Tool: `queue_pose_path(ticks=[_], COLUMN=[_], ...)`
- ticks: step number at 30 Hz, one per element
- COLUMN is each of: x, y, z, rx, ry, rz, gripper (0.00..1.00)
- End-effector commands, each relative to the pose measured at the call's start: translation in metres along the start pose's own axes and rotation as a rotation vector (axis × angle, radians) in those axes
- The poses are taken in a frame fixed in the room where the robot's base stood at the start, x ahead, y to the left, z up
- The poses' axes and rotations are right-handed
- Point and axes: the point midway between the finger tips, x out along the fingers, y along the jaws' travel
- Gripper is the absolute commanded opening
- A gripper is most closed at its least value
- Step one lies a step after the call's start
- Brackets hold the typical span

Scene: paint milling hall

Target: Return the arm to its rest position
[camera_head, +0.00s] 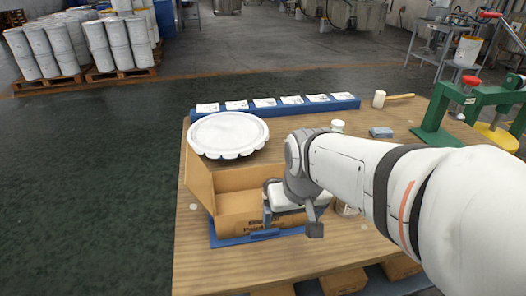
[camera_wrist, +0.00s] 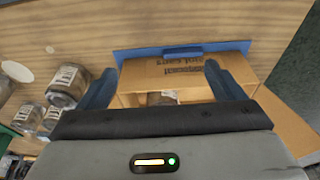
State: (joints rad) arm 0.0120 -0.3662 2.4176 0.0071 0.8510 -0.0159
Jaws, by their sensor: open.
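My gripper (camera_head: 290,218) hangs over the front right part of an open cardboard box (camera_head: 236,206) on the table. In the wrist view my gripper (camera_wrist: 160,82) has its two dark blue fingers wide apart, with nothing held between them. The box (camera_wrist: 180,72) shows beyond and between the fingers, with printing on its wall. A small part of something inside the box (camera_wrist: 168,97) shows, too little to name. My arm reaches in from the right and hides part of the box and table in the head view.
The box sits at a blue fixture (camera_head: 228,241). A white round lid (camera_head: 228,133) is behind it. Glass jars (camera_wrist: 68,86) stand beside the box. A blue strip with cards (camera_head: 275,107), a mallet (camera_head: 380,99) and a green press (camera_head: 462,108) are farther back. The table's front left is clear.

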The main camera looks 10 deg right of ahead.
Motion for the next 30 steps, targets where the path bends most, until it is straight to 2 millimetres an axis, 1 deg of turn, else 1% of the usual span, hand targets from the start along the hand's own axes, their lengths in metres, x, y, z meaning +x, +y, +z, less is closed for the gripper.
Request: queue_pose_path(ticks=[1, 3, 5, 7, 12, 15, 17, 19, 25, 27, 30], x=[0.0, 0.001, 0.002, 0.002, 0.002, -0.001, -0.008, -0.02, -0.065, -0.074, -0.076], y=[-0.001, -0.002, -0.002, -0.002, -0.002, -0.002, -0.002, -0.002, -0.002, -0.002, -0.002], z=[0.017, 0.033, 0.039, 0.042, 0.041, 0.04, 0.039, 0.036, 0.027, 0.026, 0.025], rx=[0.0, 0.0, 0.0, 0.0, 0.0, 0.0, 0.0, 0.0, -0.003, -0.004, -0.004], ry=[-0.017, -0.037, -0.046, -0.051, -0.051, -0.049, -0.047, -0.043, -0.025, -0.02, -0.018], rz=[0.0, 0.001, 0.001, 0.001, 0.001, 0.001, 0.001, 0.002, 0.004, 0.004, 0.005], gripper=[0.88, 0.88, 0.88, 0.88, 0.88, 0.88, 0.88, 0.88, 0.88, 0.88, 0.88])
